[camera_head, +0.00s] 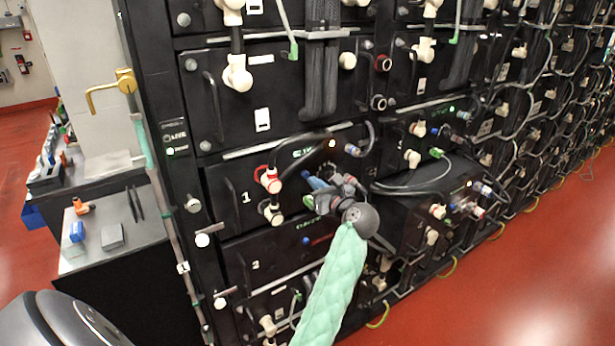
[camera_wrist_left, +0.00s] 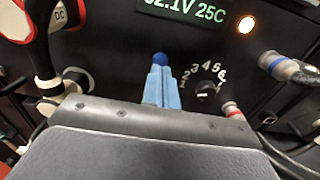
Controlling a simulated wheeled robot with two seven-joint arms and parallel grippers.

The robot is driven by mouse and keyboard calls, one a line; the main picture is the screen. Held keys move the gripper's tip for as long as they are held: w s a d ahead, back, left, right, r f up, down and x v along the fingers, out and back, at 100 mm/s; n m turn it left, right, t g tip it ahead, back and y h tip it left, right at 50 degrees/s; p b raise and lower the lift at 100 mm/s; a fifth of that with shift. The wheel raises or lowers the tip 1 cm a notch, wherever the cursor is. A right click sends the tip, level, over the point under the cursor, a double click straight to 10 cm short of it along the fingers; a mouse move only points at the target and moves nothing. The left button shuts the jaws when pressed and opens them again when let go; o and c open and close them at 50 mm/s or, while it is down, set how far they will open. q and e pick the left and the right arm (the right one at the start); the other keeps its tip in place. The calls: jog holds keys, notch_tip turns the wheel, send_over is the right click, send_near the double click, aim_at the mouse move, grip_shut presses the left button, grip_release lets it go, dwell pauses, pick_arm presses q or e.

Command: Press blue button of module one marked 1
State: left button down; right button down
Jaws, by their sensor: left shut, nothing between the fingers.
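Module one (camera_head: 232,186) is a black front panel with a white "1" at its left, in the rack's left column. My left gripper (camera_head: 315,182) is in front of its right part, at the end of my green-sleeved arm. In the left wrist view its blue fingers (camera_wrist_left: 161,88) are shut together and empty, pointing at the panel. The dark blue round button (camera_wrist_left: 159,58) shows right at the fingertips. I cannot tell whether they touch. My right gripper is not in view.
A lit display (camera_wrist_left: 183,9) and an orange light (camera_wrist_left: 246,24) are above the button. A numbered dial (camera_wrist_left: 205,91) is right of the fingers. A red connector (camera_head: 268,178) and cables are close by. Module two (camera_head: 240,262) is below. A bench (camera_head: 125,236) stands left.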

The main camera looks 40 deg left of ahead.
pick_arm(q)
jog(key=shift+x, duration=1.3)
dwell(0.4)
jog(key=b+v, duration=0.2)
jog(key=v, duration=0.6)
dwell(0.8)
dwell(0.5)
